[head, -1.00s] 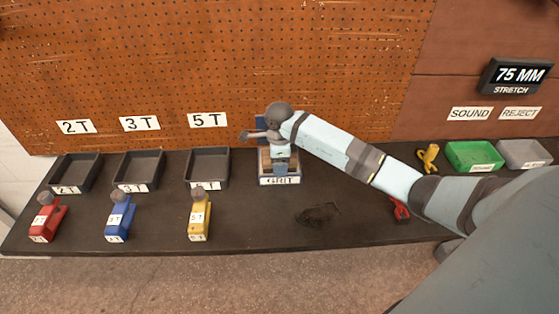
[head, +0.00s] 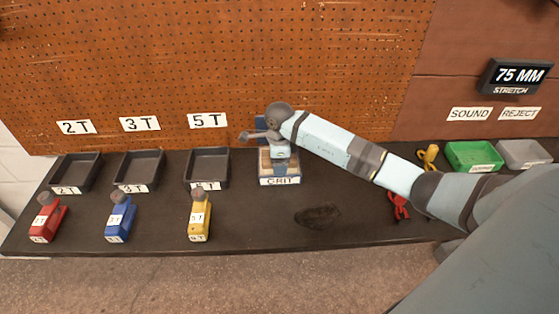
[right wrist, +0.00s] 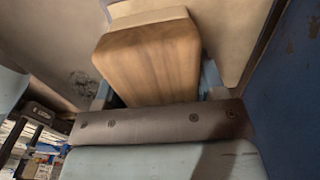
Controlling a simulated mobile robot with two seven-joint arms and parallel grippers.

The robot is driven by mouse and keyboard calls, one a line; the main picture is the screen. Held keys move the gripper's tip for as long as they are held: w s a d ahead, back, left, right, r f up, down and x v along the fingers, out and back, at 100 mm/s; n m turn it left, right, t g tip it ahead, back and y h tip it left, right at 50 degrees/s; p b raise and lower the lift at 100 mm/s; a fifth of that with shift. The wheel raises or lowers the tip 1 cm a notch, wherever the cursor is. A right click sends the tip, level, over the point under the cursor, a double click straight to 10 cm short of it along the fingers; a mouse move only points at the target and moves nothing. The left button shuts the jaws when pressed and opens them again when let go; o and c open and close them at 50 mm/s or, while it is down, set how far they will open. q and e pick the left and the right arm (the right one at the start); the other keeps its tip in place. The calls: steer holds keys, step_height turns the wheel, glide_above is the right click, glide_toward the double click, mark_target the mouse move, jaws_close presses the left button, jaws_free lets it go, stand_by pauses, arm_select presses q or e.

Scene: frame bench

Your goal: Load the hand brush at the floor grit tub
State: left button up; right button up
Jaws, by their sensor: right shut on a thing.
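The grit tub (head: 280,181) stands at the back middle of the bench, with a white GRIT label on its front and a blue back plate. My right gripper (head: 279,158) is over the tub and partly hides its inside. In the right wrist view it is shut on the hand brush, whose wooden body (right wrist: 150,62) fills the space between the fingers. The brush's bristles and whether they touch the grit cannot be told. My left gripper is not in view.
Black trays (head: 208,167) marked 2T, 3T and 5T stand left, with red, blue and yellow (head: 199,221) tools before them. A dark patch (head: 318,216) lies in front of the tub. A red item (head: 398,206), yellow item (head: 429,156) and green tray (head: 472,156) are right.

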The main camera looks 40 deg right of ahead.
steer(key=shift+r+p, duration=1.9)
steer(key=shift+r, duration=1.55)
